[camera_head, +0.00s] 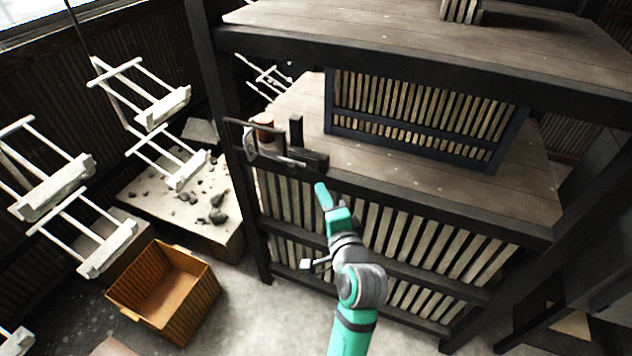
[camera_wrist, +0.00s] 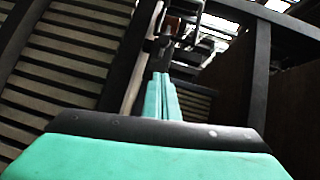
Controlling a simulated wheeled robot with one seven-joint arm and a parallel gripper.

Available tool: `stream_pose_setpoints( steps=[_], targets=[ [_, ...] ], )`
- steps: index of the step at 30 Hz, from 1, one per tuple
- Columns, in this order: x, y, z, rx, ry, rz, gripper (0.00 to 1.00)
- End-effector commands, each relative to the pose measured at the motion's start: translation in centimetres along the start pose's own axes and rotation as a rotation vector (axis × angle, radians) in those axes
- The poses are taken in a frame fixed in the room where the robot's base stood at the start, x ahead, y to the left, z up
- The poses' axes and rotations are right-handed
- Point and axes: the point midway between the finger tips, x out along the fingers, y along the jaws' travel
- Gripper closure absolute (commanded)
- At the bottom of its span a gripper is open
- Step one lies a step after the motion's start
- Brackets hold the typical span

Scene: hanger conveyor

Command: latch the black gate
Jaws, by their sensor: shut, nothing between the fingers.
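A small black frame (camera_head: 250,136) stands at the left front corner of the slatted structure's shelf and looks like the black gate. Grey metal parts (camera_head: 272,153) and black blocks (camera_head: 314,160) sit beside it; whether it is latched cannot be told. A reddish-brown round object (camera_head: 263,120) is behind the frame. My teal gripper (camera_head: 321,190) is shut and empty, in front of the shelf edge, below and right of the black blocks. In the wrist view my gripper's fingers (camera_wrist: 162,92) are together, pointing toward dark hardware (camera_wrist: 158,45), apparently with a gap between.
A dark-framed slatted panel (camera_head: 350,136) stands on the shelf (camera_head: 520,188). A dark post (camera_head: 216,95) rises left of the frame. An orange crate (camera_head: 192,305) sits on the floor. White hangers (camera_head: 165,107) hang at left. A pale slab (camera_head: 150,195) carries several dark rocks.

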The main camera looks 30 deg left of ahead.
Motion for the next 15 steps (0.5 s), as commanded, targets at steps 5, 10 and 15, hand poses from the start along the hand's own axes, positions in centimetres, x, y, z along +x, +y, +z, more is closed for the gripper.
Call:
stream_pose_setpoints(
  steps=[5,10,15],
  targets=[
    [-2.8,-0.1,0.8,0.0,-0.012,-0.001,1.0],
    [-4.4,0.0,0.4,0.0,-0.006,0.0,1.0],
    [-4.9,0.0,0.0,0.0,0.0,0.001,1.0]
  ],
)
